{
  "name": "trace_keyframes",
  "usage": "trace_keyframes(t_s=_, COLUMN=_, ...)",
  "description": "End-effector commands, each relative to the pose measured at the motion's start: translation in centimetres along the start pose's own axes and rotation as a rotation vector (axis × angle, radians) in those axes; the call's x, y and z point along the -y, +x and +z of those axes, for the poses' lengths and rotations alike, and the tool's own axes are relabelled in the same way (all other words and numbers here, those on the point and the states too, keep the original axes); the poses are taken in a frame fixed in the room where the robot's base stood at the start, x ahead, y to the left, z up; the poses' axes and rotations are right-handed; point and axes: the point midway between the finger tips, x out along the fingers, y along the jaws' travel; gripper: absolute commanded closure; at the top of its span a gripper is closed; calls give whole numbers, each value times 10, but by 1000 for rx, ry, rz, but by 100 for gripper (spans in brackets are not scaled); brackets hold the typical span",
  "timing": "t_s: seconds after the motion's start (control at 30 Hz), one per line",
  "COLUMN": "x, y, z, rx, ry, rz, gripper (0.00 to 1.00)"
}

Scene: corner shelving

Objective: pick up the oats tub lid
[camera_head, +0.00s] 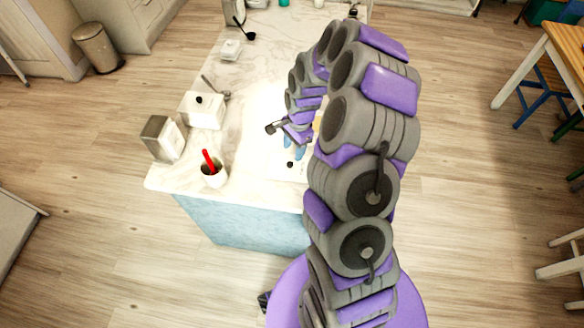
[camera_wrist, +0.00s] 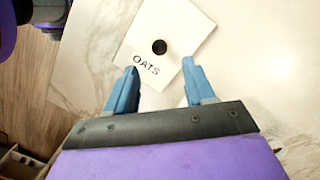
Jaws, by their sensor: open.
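The oats tub lid (camera_wrist: 168,22) is a white square with a black round knob (camera_wrist: 159,46) and the word OATS along its near edge. In the wrist view it lies turned at an angle on pale marble. My gripper (camera_wrist: 159,66) is open, its two blue fingers apart on either side of the lid's near corner, with the knob just beyond the tips. I cannot tell the height of the fingertips above the lid. In the head view my gripper (camera_head: 293,150) is over the counter, and the black knob (camera_head: 290,164) shows just in front of it.
On the marble counter (camera_head: 258,60) a white box with a black knob (camera_head: 205,112) stands left of my gripper. A napkin holder (camera_head: 163,138) and a white cup (camera_head: 214,175) with a red utensil are near the left edge. The counter's back left holds small items.

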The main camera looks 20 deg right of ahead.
Motion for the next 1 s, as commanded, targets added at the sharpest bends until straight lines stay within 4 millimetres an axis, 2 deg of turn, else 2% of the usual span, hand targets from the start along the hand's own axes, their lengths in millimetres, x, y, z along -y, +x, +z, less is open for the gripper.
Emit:
trace_keyframes(t_s=0.1, x=0, y=13, z=-1, rx=1, ry=-1, rz=2, gripper=46)
trace_keyframes(t_s=0.37, x=-3, y=27, z=-10, rx=13, ry=-1, rz=0, gripper=46)
trace_keyframes(t_s=0.63, x=-1, y=64, z=-4, rx=8, ry=-1, rz=2, gripper=46)
trace_keyframes(t_s=0.9, x=0, y=68, z=-2, rx=2, ry=-2, rz=0, gripper=46)
trace_keyframes(t_s=1.0, x=-1, y=68, z=-5, rx=7, ry=0, rz=0, gripper=55)
